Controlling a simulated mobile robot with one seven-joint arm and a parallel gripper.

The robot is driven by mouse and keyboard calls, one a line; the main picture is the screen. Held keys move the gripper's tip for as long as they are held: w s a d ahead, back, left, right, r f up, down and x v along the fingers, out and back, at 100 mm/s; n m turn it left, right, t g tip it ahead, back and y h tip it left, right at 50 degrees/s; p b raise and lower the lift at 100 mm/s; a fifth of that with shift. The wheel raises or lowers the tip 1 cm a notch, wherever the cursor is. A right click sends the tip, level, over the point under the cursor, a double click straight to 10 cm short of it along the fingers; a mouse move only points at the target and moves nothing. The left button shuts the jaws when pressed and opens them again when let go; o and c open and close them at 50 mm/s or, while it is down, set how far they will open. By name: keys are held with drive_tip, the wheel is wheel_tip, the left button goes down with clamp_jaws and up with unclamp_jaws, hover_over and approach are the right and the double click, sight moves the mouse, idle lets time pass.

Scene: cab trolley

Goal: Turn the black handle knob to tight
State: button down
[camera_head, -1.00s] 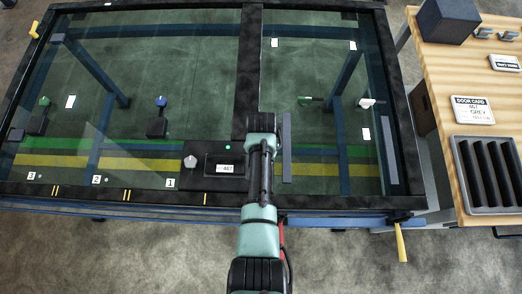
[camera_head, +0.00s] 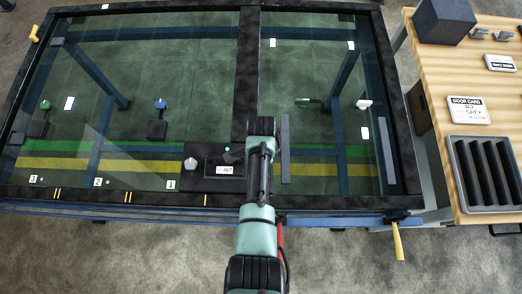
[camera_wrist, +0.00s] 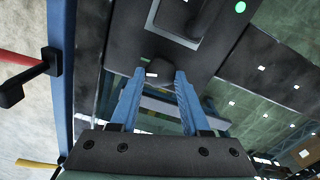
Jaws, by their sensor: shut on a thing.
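In the wrist view, a small dark knob (camera_wrist: 161,72) with a pale mark at its left lies between the tips of my gripper (camera_wrist: 158,76). The two blue fingers are shut on it. It stands out from a black panel, and its turned angle is hard to read. In the head view my arm covers the knob and the fingers. The black panel (camera_head: 206,181) of the trolley's door shows just left of my arm, with a green light, a pale label and a grey-white knob (camera_head: 190,163).
The glazed door lies flat inside a black frame (camera_head: 250,60), with green, blue and white fittings under the glass. A yellow lever (camera_head: 398,240) hangs at the front right. A wooden bench (camera_head: 440,110) on the right holds a dark box, a door card (camera_head: 468,109) and a slotted tray (camera_head: 458,208).

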drive_tip(key=shift+m, duration=1.6)
drive_tip(key=shift+c, duration=1.8)
unclamp_jaws()
drive_tip(key=shift+r, duration=0.1)
wheel_tip(320, 180, up, 13)
